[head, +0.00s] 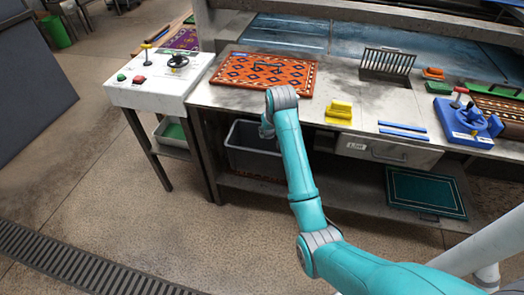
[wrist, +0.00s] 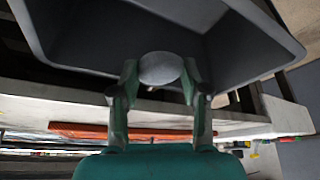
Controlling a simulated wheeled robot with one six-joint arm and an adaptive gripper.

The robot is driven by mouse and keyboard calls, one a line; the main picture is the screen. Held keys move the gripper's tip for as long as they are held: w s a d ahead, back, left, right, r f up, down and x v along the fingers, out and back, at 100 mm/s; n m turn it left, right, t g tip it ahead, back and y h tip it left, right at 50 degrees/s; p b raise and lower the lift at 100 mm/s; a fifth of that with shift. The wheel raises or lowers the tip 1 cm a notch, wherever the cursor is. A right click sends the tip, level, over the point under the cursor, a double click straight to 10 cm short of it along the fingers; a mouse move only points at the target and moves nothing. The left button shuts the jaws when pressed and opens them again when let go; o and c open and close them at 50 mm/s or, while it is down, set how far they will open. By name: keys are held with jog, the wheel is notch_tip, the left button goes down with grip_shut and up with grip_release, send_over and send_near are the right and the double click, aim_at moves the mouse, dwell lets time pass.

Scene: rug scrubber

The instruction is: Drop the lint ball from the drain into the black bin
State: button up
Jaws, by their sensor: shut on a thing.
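My gripper (wrist: 160,75) is shut on a grey, rounded lint ball (wrist: 160,68), held between its two fingertips in the wrist view. The black bin (wrist: 75,40) fills the upper part of that view as a dark grey, open container, with the ball in front of its interior. The ball is still in the fingers. In the head view the bin (head: 252,158) stands under the bench, left of the drawer. My arm's end hangs at the bench's front edge above the bin. The fingers and ball cannot be made out there.
A raised grate (head: 388,61) stands at a recess in the bench top (head: 225,92). An orange patterned rug (head: 270,73), a yellow block (head: 339,110) and a blue lever device (head: 466,120) lie on the bench. A white control box (head: 155,85) stands left. The floor in front is clear.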

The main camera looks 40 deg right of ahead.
jog(key=o, duration=0.9)
jog(key=shift+c, duration=0.2)
jog(key=v, duration=0.7)
jog(key=shift+r, duration=0.25)
jog(key=shift+s+a, duration=0.1)
jog(key=shift+s, duration=0.1)
